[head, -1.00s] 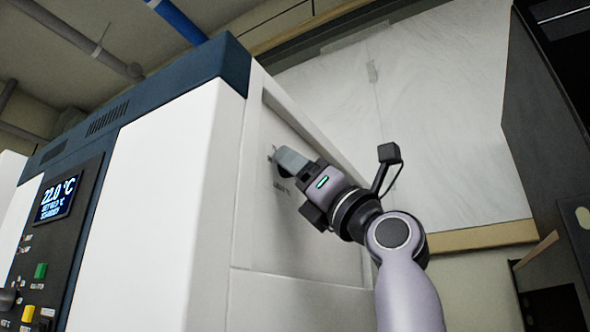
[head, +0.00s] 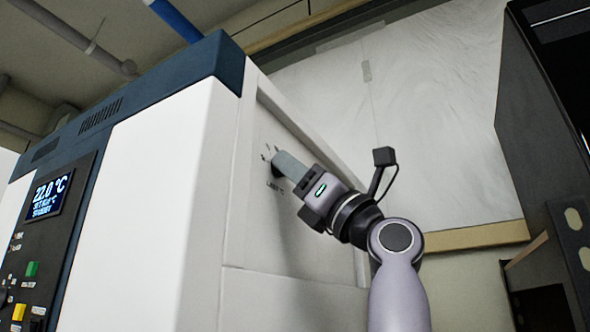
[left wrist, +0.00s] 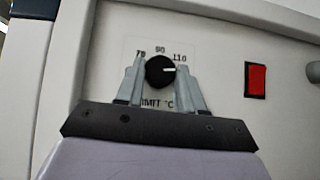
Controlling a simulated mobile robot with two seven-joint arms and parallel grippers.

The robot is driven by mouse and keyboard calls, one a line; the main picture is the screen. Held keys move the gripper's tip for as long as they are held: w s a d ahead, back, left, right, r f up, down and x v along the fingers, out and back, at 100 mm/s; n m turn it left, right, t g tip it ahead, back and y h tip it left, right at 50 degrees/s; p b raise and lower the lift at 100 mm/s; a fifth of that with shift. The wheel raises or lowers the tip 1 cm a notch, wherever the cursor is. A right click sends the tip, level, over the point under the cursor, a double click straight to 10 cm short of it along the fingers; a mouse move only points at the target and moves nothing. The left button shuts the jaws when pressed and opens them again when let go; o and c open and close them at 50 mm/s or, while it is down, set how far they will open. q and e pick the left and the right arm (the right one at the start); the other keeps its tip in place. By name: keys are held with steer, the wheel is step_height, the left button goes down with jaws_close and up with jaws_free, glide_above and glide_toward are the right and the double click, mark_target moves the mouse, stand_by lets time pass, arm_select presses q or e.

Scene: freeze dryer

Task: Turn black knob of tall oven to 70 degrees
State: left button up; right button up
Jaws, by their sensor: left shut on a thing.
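The black knob (left wrist: 160,70) is on the pale side panel of the tall oven (head: 152,190). In the left wrist view its white mark points right, just below the printed 110; 70 and 90 are printed to the left and above. My left gripper (left wrist: 159,84) is shut on the knob, one finger on each side. In the head view the left gripper (head: 283,165) reaches the panel from the right and hides most of the knob. My right gripper is in neither view.
A red switch (left wrist: 256,80) is on the panel right of the knob. The oven's front has a lit display (head: 48,193) reading 22.0 °C and several coloured buttons. A dark cabinet (head: 545,130) stands at the right, with a gap between it and the oven.

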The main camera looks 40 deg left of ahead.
arm_select(q)
steer(key=n+g+h, duration=0.1)
steer(key=n+g, duration=0.2)
steer(key=n+g+h, duration=0.2)
steer(key=n+g, duration=0.1)
steer(key=n, duration=0.1)
steer(key=n+g+h, duration=0.1)
steer(key=n+g, duration=0.2)
steer(key=shift+w+a+n+h, duration=0.1)
steer(key=shift+w+n+h, duration=0.2)
steer(key=shift+n, duration=0.1)
steer(key=shift+n+g+h, duration=0.5)
steer(key=shift+n, duration=0.2)
steer(key=o, duration=1)
steer(key=shift+o, duration=0.2)
steer(key=v, duration=0.7)
